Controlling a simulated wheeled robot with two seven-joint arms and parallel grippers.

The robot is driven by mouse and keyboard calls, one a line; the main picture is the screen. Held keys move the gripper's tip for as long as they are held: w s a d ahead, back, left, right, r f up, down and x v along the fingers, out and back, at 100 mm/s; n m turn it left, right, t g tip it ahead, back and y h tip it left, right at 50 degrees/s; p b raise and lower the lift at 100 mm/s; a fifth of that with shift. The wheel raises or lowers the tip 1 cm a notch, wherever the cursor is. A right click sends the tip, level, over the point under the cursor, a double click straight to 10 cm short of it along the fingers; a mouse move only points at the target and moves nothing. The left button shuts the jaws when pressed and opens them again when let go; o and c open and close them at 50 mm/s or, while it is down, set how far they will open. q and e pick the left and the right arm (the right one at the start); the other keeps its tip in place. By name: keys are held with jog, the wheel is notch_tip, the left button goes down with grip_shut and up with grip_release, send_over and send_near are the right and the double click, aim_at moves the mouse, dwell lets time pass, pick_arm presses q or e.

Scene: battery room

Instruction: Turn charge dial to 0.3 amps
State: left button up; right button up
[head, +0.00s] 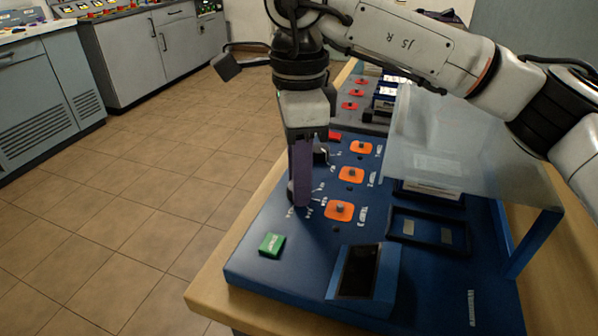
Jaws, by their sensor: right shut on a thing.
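A blue charger panel (300,265) lies on a wooden table. My right gripper (301,198) points down at its left part, with its fingertips at the panel surface. It is shut on the charge dial, which the fingers mostly hide. Small white scale marks show around the fingertips, too small to read, so the dial's setting cannot be told. A small screen (358,272) at the front of the panel looks dark, with no readable figure. My left gripper is not in view.
Orange plates with dark knobs (338,210) stand just right of the gripper. A green button (271,244) is at the front left. A clear cover (435,135) and an empty battery slot (428,231) are at right. Grey cabinets (150,50) stand across open tiled floor.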

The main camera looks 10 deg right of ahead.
jog(key=m, duration=0.5)
jog(key=shift+r+m, duration=0.1)
jog(key=shift+m, duration=2.3)
jog(key=o, duration=1)
jog(key=shift+o, duration=0.2)
notch_tip(320, 180, up, 10)
jog(key=p, duration=0.1)
jog(key=shift+r+p, duration=0.15)
jog(key=shift+p, duration=0.25)
